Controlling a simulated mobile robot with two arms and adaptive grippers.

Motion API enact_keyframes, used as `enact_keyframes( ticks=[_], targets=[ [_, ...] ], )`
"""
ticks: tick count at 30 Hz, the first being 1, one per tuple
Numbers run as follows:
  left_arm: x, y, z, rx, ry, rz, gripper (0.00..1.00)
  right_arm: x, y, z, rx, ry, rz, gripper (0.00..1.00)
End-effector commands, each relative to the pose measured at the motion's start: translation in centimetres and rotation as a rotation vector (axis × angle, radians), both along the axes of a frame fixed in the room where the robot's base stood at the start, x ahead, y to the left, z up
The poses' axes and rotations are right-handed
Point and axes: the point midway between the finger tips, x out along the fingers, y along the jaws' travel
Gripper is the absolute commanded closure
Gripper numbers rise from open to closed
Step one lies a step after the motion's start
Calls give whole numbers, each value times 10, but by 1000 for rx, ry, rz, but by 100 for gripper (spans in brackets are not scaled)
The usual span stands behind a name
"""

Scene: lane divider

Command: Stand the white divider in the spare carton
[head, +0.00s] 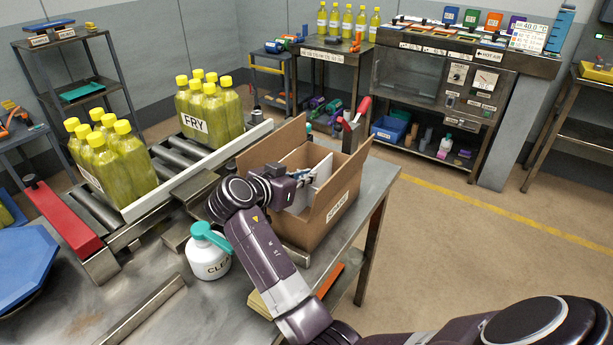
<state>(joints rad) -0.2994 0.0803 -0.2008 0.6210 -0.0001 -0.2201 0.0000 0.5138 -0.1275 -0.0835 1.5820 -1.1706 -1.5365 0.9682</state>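The spare carton (326,215) is an open brown box on the metal bench, with its flaps spread and a "SPARE" label on its front side. The white divider (322,168) shows inside the carton as a roughly upright, slightly tilted panel; its lower part is hidden. My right gripper (304,175) reaches in over the carton's left side, right at the divider. The fingertips are small and partly hidden by the wrist, so I cannot tell whether they grip the divider. My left gripper is out of view.
A white bottle with a teal top (209,252) stands close left of my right arm. Yellow bottles (112,163) stand in groups on the roller conveyor (182,153). A red-handled lever (357,112) rises behind the carton. The floor to the right is clear.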

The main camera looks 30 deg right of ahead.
Motion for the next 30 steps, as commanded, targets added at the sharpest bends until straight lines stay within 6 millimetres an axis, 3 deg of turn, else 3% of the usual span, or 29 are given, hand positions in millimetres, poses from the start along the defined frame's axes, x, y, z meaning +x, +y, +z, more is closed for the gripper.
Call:
enact_keyframes(
  ticks=[20, 26, 30],
  targets=[
    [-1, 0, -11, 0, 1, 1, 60, 0, 0, -13, 0, 0, 0, 100],
    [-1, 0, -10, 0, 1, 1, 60, 0, 0, -12, 0, 0, 0, 76],
    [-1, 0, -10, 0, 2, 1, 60, 0, 0, -12, 0, 0, 0, 75]
  ],
)
